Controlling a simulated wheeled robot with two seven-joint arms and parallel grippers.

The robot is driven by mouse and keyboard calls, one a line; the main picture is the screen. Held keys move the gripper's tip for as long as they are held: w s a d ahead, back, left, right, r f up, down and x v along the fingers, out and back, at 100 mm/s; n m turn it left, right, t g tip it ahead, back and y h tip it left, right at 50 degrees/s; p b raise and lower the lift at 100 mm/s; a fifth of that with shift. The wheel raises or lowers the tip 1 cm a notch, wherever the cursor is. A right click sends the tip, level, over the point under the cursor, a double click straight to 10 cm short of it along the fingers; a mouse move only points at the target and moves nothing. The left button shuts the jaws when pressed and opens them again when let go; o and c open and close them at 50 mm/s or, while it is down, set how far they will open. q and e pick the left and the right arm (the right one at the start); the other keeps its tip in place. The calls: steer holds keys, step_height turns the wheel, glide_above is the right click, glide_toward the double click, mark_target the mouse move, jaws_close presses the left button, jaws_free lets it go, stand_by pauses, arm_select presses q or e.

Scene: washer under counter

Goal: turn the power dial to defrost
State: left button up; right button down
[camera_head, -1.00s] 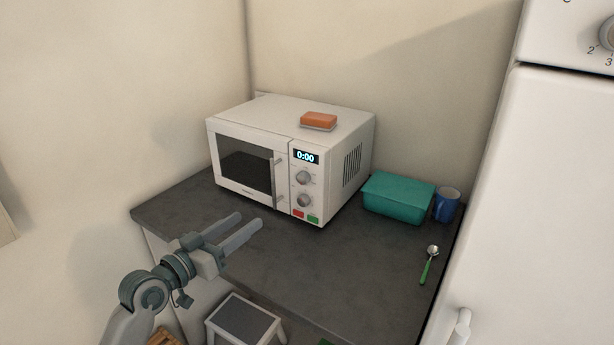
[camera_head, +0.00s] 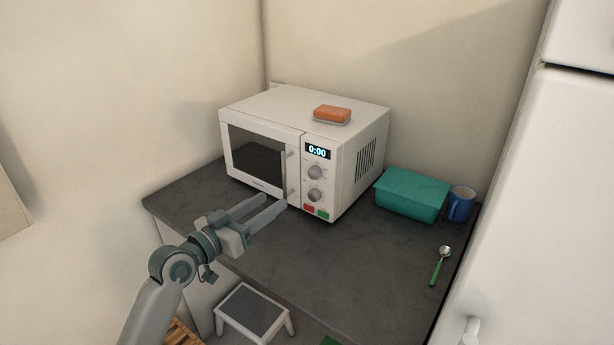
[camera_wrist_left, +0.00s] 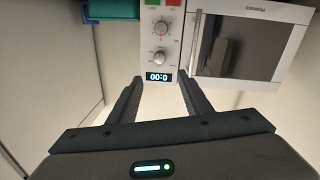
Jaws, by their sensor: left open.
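The white microwave (camera_head: 351,171) stands on the dark counter with its door shut and its display reading 0:00. Its right panel has an upper dial (camera_head: 315,172) and a lower dial (camera_head: 314,195); their markings are too small to read, so I cannot tell which is the power dial. My left gripper (camera_head: 275,201) is open and empty, low in front of the door, left of the dials. In the left wrist view, which is upside down, the upper dial (camera_wrist_left: 159,57) and lower dial (camera_wrist_left: 160,27) show beyond the open fingers, untouched. My right gripper is not in view.
An orange sponge (camera_head: 332,114) lies on the microwave. A teal container (camera_head: 411,196), a blue mug (camera_head: 460,204) and a green-handled spoon (camera_head: 439,266) are to the right on the counter (camera_head: 340,265). A step stool (camera_head: 254,312) stands below. Open counter lies before the microwave.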

mark_target(312, 174)
arm_select(q)
steer(key=p+x, duration=0.3)
steer(key=x, duration=1)
steer(key=shift+w+d, duration=0.7)
steer(key=shift+w, duration=0.05)
steer(key=c, duration=1.1)
steer(key=shift+o, duration=0.2)
